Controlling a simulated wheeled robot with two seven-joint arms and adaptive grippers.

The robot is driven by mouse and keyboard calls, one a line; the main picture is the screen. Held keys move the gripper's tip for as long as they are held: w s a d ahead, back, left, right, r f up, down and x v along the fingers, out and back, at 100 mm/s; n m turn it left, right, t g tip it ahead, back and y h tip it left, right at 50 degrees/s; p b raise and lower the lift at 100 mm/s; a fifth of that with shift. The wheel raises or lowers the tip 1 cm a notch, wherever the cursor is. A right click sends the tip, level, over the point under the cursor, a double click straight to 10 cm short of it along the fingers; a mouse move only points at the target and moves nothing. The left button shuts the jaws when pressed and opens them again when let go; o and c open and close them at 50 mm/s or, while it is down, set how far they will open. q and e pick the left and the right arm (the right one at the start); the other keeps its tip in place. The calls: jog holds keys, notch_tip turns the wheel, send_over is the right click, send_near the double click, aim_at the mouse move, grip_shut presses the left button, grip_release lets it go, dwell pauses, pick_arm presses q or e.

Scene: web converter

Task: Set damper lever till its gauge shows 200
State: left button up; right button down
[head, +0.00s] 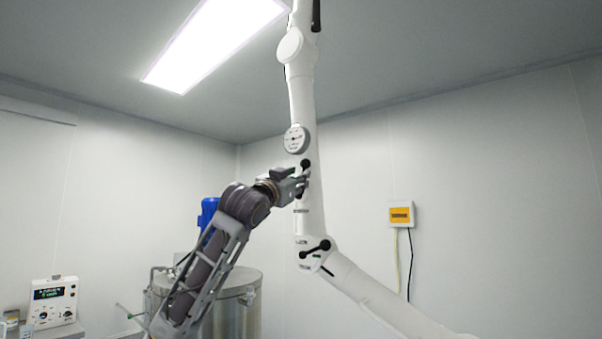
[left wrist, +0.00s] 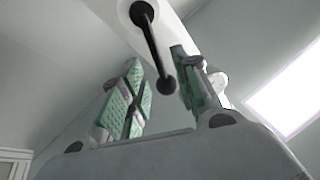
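The damper lever (head: 305,163) is a black lever with round ends on the white extraction arm (head: 307,105), just below a round gauge (head: 296,139). The gauge's needle and numbers are too small to read. My left gripper (head: 301,180) is at the lever, partly covering it in the head view. In the left wrist view, the lever (left wrist: 154,46) hangs down between the green-padded fingers of the left gripper (left wrist: 157,65). The fingers are apart, with gaps visible beside the lever and its lower knob. My right gripper is in neither view.
A second black lever (head: 316,250) sits on the lower joint of the white arm. A steel tank (head: 238,298) and a blue motor (head: 208,212) stand behind my left arm. A yellow-faced wall box (head: 401,214) hangs at right; a control unit (head: 54,303) stands lower left.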

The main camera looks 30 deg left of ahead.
pick_arm(q)
jog(key=shift+p+x, duration=0.55)
jog(key=shift+x, duration=1)
grip_shut()
jog(key=shift+a, duration=0.15)
